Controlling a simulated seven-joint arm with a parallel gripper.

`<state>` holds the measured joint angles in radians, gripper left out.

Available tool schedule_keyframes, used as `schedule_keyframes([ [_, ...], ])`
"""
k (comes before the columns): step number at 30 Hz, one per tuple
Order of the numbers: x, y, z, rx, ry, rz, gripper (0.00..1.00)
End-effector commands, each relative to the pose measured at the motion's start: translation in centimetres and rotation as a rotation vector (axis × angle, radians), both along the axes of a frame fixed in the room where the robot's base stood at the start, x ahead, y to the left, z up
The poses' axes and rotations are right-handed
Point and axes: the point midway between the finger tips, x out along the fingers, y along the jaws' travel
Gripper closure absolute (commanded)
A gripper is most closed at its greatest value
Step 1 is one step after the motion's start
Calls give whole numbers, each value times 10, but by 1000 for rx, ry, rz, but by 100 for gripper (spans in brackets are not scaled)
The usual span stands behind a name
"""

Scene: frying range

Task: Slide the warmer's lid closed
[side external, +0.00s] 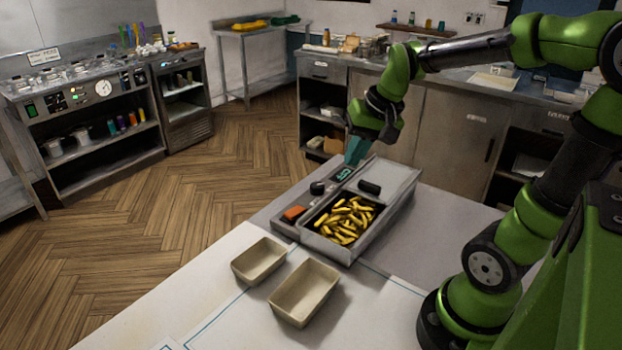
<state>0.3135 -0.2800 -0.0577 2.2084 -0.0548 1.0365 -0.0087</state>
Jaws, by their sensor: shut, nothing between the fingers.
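The warmer (327,248) is a long grey metal box on the table, running away toward the back right. Its lid (392,180) is a flat grey panel over the far part, with a black handle (369,187) near its front edge. The near part is open and shows yellow fries (343,219) inside. My gripper (351,163) has teal fingers, shut and empty, pointing down near the far left side of the warmer, left of and behind the handle. I cannot tell whether the fingertips touch anything.
A side strip left of the warmer holds an orange block (294,213), a black item (317,187) and a small teal item (343,174). Two empty beige trays (259,260) (304,292) stand in front. The white table (190,292) is clear at front left.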

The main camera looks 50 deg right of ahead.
Motion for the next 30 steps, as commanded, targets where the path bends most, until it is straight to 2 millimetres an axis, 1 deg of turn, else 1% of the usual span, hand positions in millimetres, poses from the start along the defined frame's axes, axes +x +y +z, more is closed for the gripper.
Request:
schedule_keyframes([
  [1,10,-28,-5,25,56,-72,100],
  [2,13,-42,-8,42,86,-110,100],
  [3,18,-62,-12,64,125,-161,100],
  [5,22,-91,-19,101,182,-236,100],
  [6,24,-112,-24,126,222,-286,100],
  [8,24,-142,-33,165,279,-361,100],
  [9,23,-162,-40,193,316,-412,100],
  [12,16,-209,-56,265,403,-534,100],
  [15,9,-245,-68,335,475,-639,100],
  [17,8,-258,-70,372,505,-682,100],
  [18,9,-263,-68,390,516,-702,100],
  [20,14,-263,-59,409,522,-716,100],
  [21,16,-262,-51,418,519,-723,100],
  [23,17,-258,-47,438,526,-727,100],
  [26,17,-252,-50,459,536,-729,100],
  [30,17,-244,-66,459,538,-724,100],
])
